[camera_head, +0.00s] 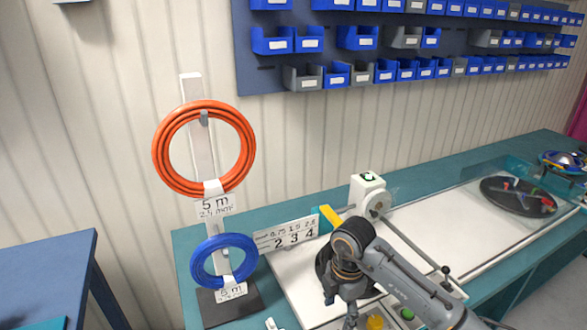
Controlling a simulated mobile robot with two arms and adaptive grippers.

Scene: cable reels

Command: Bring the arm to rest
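My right arm comes in from the lower right, bends at a dark round joint and points down over the white work plate (290,295). My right gripper (348,308) is at its lower end, near the bottom edge of the picture. It is small and partly cut off, so its opening cannot be told. No held thing can be made out. My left arm and gripper are not in view. An orange cable coil (243,150) hangs on a white upright stand (191,88), with a blue coil (248,246) below it, both left of the arm.
A number plate (287,237) and a white device with a wheel (367,183) stand behind my arm. A green button (407,314) and a black-knobbed lever (445,270) are close to it. A black disc (517,197) lies at right. Blue bins (357,37) hang on the wall.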

